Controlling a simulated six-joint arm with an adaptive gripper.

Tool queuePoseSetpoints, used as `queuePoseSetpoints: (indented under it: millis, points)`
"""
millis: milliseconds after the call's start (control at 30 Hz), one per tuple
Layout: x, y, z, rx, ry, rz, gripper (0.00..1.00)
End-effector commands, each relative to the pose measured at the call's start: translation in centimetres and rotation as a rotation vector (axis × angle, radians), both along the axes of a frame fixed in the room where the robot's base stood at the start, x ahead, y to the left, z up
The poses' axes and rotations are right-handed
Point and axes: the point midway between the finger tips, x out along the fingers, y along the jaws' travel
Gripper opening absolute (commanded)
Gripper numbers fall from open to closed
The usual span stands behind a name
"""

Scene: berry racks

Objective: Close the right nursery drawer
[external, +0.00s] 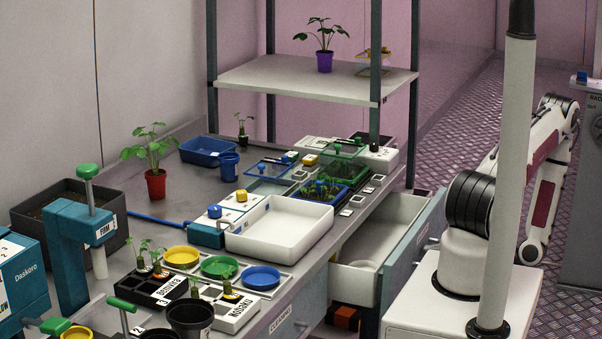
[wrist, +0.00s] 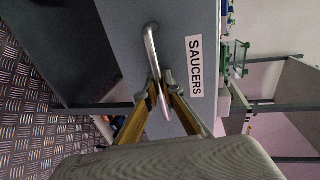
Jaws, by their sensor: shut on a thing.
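In the wrist view a grey-blue drawer front (wrist: 180,25) fills the middle and carries a white label (wrist: 195,66) reading SAUCERS. A curved metal handle (wrist: 151,45) sticks out from it. My gripper (wrist: 161,94) is shut on this handle, with a finger on each side of its lower part. In the external view a pale drawer interior (external: 356,282) stands pulled out from under the bench at the right. Its grey-blue front (external: 404,262) is partly hidden by my arm's base. My gripper cannot be made out in the external view.
A pale vertical post (external: 503,180) rises in front of my arm. Diamond-patterned floor (external: 450,115) lies beyond the bench at the right.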

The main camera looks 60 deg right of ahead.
Motion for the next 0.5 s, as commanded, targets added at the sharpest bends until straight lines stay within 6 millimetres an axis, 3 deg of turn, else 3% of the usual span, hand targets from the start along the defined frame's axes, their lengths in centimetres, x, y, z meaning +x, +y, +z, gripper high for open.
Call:
queuePoseSetpoints:
  millis: [267, 500]
  points:
    - [2.5, 0.1, 0.0, 0.002, -0.001, 0.003, 0.00]
    - [5.8, 0.1, 0.0, 0.001, -0.001, 0.005, 0.00]
